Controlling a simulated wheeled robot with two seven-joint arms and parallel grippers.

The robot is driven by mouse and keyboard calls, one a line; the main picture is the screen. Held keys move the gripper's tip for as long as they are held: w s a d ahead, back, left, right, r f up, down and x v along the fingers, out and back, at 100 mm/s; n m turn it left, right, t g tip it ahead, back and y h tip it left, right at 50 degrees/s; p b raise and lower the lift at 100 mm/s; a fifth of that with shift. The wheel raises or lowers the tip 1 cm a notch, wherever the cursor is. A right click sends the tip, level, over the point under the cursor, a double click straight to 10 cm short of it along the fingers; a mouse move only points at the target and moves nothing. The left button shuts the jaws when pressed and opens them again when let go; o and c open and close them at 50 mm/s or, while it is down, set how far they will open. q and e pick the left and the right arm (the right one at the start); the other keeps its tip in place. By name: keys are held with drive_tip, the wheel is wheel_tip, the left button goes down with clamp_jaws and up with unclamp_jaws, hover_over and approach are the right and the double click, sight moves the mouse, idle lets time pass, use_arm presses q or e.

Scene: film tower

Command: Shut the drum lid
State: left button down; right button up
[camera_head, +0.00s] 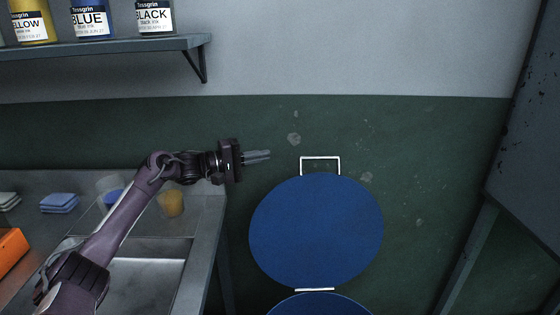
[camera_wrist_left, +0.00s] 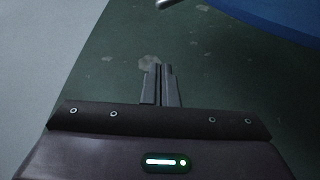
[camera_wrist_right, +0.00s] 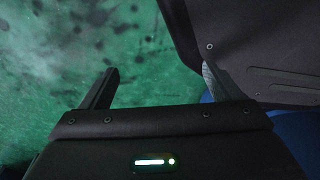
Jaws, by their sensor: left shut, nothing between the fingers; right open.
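The blue round drum lid (camera_head: 316,235) stands raised, its face toward me, in front of the green wall. A white handle (camera_head: 320,158) sticks up from its top edge, and a white hinge bar (camera_head: 314,290) is at its bottom. The drum (camera_head: 318,305) shows only as a blue strip at the bottom edge. My left gripper (camera_head: 262,156) is shut and empty, left of the handle and apart from it. In the left wrist view the lid (camera_wrist_left: 285,18) is at the upper right, beyond the fingers. My right gripper (camera_wrist_right: 160,82) is open; it is outside the head view.
A metal sink counter (camera_head: 205,215) is at the left, with blue sponges (camera_head: 60,202), a yellow cup (camera_head: 171,204) and an orange object (camera_head: 11,248). A wall shelf (camera_head: 110,46) holds ink cans above. A dark panel on a frame (camera_head: 525,150) stands at the right.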

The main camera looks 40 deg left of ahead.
use_arm(q)
drive_tip(key=x, duration=0.6)
drive_tip(key=p+x, duration=0.1)
drive_tip(key=x, duration=0.2)
drive_tip(key=shift+d+r, duration=0.25)
drive_tip(key=shift+r, duration=0.1)
drive_tip(key=shift+d+f, duration=0.15)
drive_tip(key=shift+d, duration=0.1)
drive_tip(key=s+d, duration=0.1)
drive_tip(key=s+d+p, duration=0.1)
drive_tip(key=s, duration=0.1)
use_arm(e)
drive_tip(key=s, duration=0.2)
drive_tip(key=s+d, duration=0.1)
drive_tip(key=s, duration=0.1)
drive_tip(key=shift+f, duration=0.15)
drive_tip(key=shift+w+a, duration=0.1)
drive_tip(key=shift+a, duration=0.05)
